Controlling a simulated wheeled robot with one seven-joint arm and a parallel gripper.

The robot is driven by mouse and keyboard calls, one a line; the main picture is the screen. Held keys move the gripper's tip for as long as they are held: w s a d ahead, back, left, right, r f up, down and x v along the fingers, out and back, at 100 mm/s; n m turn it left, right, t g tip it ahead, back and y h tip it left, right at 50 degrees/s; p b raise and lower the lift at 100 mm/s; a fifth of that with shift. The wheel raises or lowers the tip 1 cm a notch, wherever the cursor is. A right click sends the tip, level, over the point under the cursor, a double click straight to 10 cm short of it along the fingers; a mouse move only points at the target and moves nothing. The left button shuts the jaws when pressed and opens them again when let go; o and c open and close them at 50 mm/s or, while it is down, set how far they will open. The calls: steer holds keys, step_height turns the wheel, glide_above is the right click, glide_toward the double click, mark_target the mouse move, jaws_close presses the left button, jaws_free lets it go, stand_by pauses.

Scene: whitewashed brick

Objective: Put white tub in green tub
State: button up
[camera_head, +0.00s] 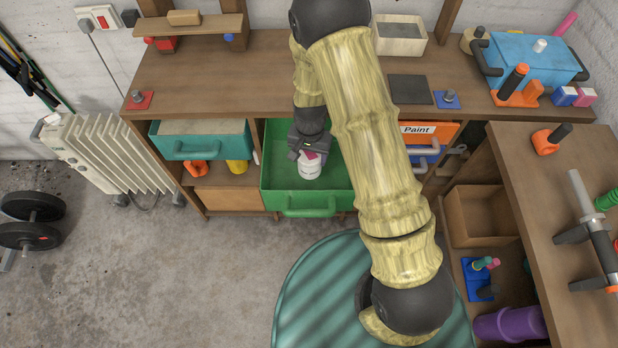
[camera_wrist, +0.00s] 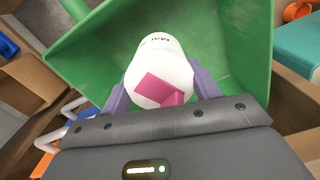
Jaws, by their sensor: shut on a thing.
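The white tub (camera_head: 311,167) is small, with pink on its top and dark lettering on its side. It shows in the wrist view (camera_wrist: 158,52) between the two fingers of my gripper (camera_head: 309,152). My gripper is shut on it, and the fingers touch its sides (camera_wrist: 160,92). The green tub (camera_head: 308,203) is an open, drawer-like box with a front handle, set in the bench. In the head view the white tub appears over the inside of the green tub. I cannot tell whether it touches the bottom. My arm hides part of the green tub's right side.
A teal tub (camera_head: 200,146) sits left of the green tub. An orange tub labelled Paint (camera_head: 428,130) is to the right, partly behind my arm. The wooden bench top (camera_head: 240,75) lies behind, with a shelf (camera_head: 190,27) at its back left.

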stand_by(0.3)
steer(key=shift+f+p, duration=0.3)
steer(key=shift+f, duration=2.65)
steer(key=shift+f, duration=2.05)
steer(key=shift+f, duration=0.2)
steer(key=o, duration=1.3)
